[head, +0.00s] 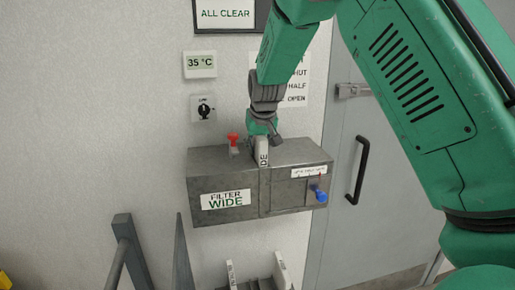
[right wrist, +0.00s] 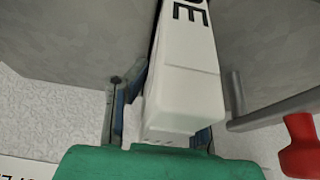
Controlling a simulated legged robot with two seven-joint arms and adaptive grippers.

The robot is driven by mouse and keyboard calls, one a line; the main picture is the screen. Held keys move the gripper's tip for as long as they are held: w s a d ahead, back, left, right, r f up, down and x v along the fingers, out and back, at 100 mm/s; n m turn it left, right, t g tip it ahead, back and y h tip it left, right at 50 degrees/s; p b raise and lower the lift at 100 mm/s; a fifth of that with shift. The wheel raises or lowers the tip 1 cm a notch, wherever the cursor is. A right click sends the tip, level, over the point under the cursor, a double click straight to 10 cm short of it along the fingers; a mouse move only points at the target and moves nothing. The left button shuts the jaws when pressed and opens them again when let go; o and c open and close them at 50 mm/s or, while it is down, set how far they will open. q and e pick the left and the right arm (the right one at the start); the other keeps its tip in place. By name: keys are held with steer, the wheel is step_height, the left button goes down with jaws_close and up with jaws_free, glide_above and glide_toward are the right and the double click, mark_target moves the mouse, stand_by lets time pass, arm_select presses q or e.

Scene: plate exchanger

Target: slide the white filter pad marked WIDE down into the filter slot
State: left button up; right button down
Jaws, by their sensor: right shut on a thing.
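The white filter pad (head: 263,153) stands upright at the top of the grey filter box (head: 228,184), whose front label reads FILTER WIDE. My right gripper (head: 264,138) is above the box, shut on the upper end of the pad. In the right wrist view the pad (right wrist: 185,85) lies between my right gripper's fingers (right wrist: 170,125), with an "E" near the top edge. The pad's lower end and the slot mouth are hidden, so I cannot tell how deep it sits. My left gripper is out of view.
A red handle (head: 233,139) stands on the box top left of the pad; it shows close by in the right wrist view (right wrist: 300,146). A blue knob (head: 320,194) sticks out at the box's front right. More white pads (head: 281,270) stand below. A door handle (head: 357,170) is right.

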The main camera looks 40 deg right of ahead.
steer(key=shift+s+a+f, duration=0.2)
steer(key=shift+s+f, duration=0.1)
steer(key=shift+f, duration=0.25)
steer(key=shift+s+a+f, duration=0.15)
steer(key=shift+s+f, duration=0.1)
steer(key=shift+f, duration=0.3)
steer(key=c, duration=1.5)
jaws_free()
steer(key=shift+o, duration=1)
steer(key=shift+w+f, duration=0.15)
steer(key=shift+w, duration=0.05)
steer(key=shift+w+d+f+g, duration=0.2)
steer(key=shift+w+d+g, duration=0.05)
steer(key=shift+w+g, duration=0.05)
steer(key=shift+s+a+r, duration=0.1)
steer(key=shift+r, duration=0.2)
